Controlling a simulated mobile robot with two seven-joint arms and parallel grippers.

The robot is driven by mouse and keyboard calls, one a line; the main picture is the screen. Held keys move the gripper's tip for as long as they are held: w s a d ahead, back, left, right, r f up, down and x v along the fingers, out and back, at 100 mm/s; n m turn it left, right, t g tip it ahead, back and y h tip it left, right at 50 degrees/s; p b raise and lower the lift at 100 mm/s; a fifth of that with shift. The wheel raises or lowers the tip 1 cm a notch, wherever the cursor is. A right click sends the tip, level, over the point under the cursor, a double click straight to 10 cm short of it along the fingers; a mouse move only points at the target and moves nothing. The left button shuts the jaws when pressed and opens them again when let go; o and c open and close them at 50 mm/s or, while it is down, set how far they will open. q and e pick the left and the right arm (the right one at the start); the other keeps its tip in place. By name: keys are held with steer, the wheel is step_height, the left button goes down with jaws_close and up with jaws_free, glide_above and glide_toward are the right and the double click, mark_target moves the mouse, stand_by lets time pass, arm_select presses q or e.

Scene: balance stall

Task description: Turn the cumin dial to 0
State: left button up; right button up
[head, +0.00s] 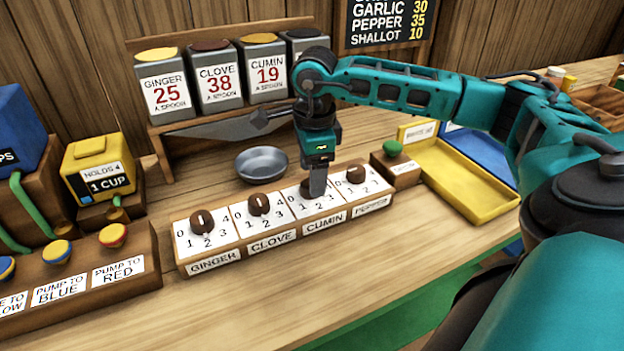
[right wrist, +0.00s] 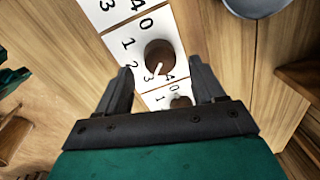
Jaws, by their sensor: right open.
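The cumin dial is a round brown knob with a white pointer on a white plate marked 0 to 4. It shows between my fingers in the right wrist view (right wrist: 160,55), its pointer towards the 3. In the head view my right gripper (head: 318,185) mostly hides it, above the CUMIN label (head: 324,223). My right gripper is open, pointing down over the dial with a finger on either side; whether they touch it I cannot tell. My left gripper is not in view.
The clove dial (head: 259,204) and pepper dial (head: 356,174) flank it closely; the ginger dial (head: 202,221) is further left. A grey bowl (head: 262,165) stands behind the row. A green-button box (head: 395,165) and yellow tray (head: 465,180) are right. Counter in front is clear.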

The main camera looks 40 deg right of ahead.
steer(key=shift+w+f, duration=0.1)
steer(key=shift+f, duration=1.1)
steer(key=shift+c, duration=0.4)
steer(key=c, duration=1)
steer(key=shift+o, duration=0.2)
